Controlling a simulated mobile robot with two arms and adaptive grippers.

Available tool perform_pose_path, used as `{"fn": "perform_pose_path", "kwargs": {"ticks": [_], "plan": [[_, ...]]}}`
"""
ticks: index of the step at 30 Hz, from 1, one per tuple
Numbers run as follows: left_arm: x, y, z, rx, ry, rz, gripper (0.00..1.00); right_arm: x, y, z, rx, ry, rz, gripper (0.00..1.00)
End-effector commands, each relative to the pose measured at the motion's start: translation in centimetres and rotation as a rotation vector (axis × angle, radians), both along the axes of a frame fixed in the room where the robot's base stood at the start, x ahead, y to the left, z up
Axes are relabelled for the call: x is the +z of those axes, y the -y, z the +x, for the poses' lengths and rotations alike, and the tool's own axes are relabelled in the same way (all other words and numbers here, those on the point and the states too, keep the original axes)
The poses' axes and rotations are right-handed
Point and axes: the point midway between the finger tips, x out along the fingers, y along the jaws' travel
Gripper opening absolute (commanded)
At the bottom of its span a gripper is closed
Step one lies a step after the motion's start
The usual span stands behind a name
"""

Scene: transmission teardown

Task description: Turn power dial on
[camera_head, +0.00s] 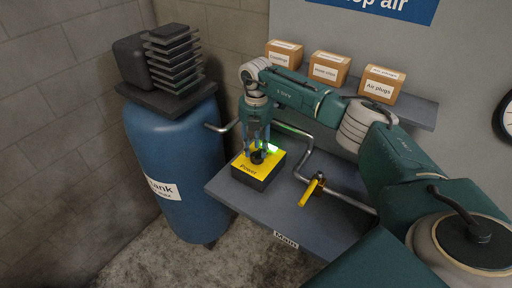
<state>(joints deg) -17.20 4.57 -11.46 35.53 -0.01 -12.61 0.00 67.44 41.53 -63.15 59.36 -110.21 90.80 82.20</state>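The power dial (257,157) is a small black knob on top of a black box with a yellow top face (248,167) marked "Power". The box sits on the grey shelf at the centre. A green light glows on the box just behind the dial. My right gripper (257,149) points straight down over the dial, with its fingers at or around the knob. Whether the fingers touch or grip it is too small to tell. My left gripper is out of view.
A yellow-handled valve (311,190) on a grey pipe stands right of the power box on the shelf (330,225). A blue tank (178,150) stands left. Three cardboard boxes (328,69) sit on an upper shelf behind my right arm.

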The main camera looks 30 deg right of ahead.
Motion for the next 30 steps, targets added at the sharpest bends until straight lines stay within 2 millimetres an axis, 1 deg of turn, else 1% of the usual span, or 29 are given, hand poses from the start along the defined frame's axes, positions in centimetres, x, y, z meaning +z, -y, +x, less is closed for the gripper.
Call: {"fn": "perform_pose_path", "kwargs": {"ticks": [5,8,11,18,21,25,30], "plan": [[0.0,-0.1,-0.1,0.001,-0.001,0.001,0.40,0.2,-0.1,0.0,0.001,-0.001,0.001,0.35],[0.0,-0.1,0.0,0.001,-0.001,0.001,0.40,1.1,-0.1,0.0,0.002,0.001,0.000,0.35],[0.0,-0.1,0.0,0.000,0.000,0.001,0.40,2.9,-0.1,0.1,0.002,0.003,0.001,0.35],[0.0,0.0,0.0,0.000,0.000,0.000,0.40,8.1,0.0,0.1,0.001,0.003,0.000,0.35],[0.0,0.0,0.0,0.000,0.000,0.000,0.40,9.9,0.0,0.0,0.000,0.003,0.000,0.35],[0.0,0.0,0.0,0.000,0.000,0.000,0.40,11.3,0.0,0.0,0.000,0.002,0.001,0.35],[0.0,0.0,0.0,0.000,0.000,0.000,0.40,12.0,0.0,0.0,0.000,-0.001,0.001,0.35]]}}
